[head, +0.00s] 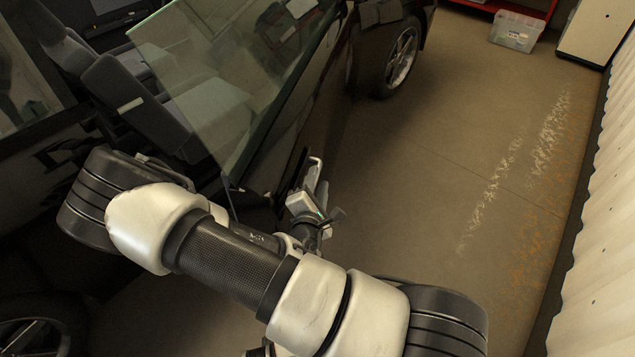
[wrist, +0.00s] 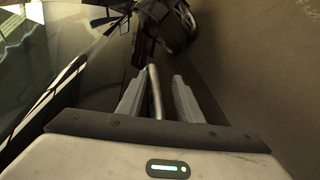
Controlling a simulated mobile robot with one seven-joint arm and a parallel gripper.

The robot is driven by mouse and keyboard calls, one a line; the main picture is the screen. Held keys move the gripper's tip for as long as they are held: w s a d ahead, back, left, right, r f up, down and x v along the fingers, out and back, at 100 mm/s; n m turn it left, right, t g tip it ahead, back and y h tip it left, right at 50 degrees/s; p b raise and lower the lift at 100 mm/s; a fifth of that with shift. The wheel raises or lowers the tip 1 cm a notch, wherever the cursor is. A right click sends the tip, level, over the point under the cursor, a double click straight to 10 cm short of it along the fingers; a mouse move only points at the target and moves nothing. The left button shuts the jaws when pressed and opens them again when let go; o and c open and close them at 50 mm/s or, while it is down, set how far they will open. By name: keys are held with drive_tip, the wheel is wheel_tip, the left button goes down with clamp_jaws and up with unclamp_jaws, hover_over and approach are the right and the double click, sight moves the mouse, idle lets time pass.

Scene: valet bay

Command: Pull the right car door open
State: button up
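The right car door (head: 285,130) is dark, with a tall tinted window (head: 235,75). It seems to stand out from the car body, as a seat shows past its edge. Its handle (head: 316,165) is a pale bar on the outer side; in the wrist view the handle (wrist: 155,92) runs between my two fingers. My gripper (head: 314,194) is at the handle, and in the wrist view my gripper (wrist: 160,95) has its fingers apart, one on each side of the bar. A gap shows between the bar and the right finger. Contact with the left finger is unclear.
Grey seats (head: 135,95) show inside the car. A car wheel (head: 402,55) stands beyond the door. A clear plastic bin (head: 516,32) and a white cabinet (head: 597,28) are at the back right. A pale corrugated wall (head: 610,200) bounds the right; the floor (head: 450,150) between is clear.

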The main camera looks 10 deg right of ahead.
drive_tip(key=p+v, duration=0.1)
drive_tip(key=v, duration=1.1)
